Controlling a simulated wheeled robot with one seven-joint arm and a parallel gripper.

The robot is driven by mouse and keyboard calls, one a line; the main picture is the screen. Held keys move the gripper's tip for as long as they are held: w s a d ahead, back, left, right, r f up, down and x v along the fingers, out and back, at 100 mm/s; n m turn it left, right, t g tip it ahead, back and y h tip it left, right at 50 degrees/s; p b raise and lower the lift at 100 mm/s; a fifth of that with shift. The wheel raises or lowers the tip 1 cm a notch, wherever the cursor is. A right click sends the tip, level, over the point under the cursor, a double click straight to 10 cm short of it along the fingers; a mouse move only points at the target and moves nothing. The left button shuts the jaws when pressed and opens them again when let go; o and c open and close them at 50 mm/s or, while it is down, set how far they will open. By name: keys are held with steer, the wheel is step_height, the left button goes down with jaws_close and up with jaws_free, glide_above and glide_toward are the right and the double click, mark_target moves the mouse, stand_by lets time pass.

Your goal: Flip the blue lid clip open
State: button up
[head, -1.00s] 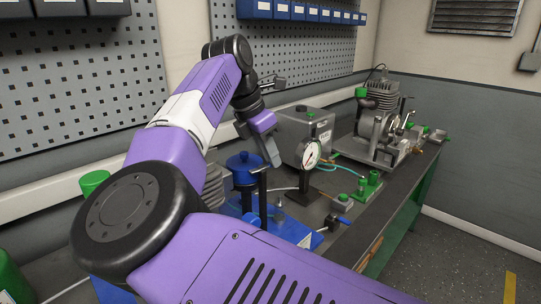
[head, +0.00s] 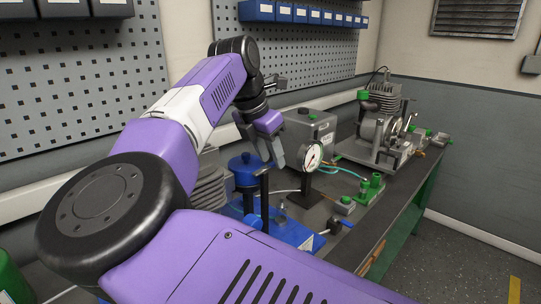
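A blue pot with a domed blue lid (head: 244,162) and a small knob on top stands on the bench, left of the middle in the head view. A dark upright post (head: 264,200) stands in front of its right side. No separate lid clip can be made out at this size. My gripper (head: 273,163) points down just right of the lid, near its height. It looks apart from the lid, though the depth between them is unclear. Nothing shows in its grip. Its grey fingers are too small and overlapped to tell whether they are open.
A dial gauge (head: 312,157) on a stand is close to the right of my gripper. A grey metal box (head: 308,138) stands behind it. A blue base plate (head: 290,230) lies in front, and a finned engine (head: 385,125) stands farther right. My arm hides the near left bench.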

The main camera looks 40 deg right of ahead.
mark_target(262, 169)
steer(key=shift+v, duration=3.95)
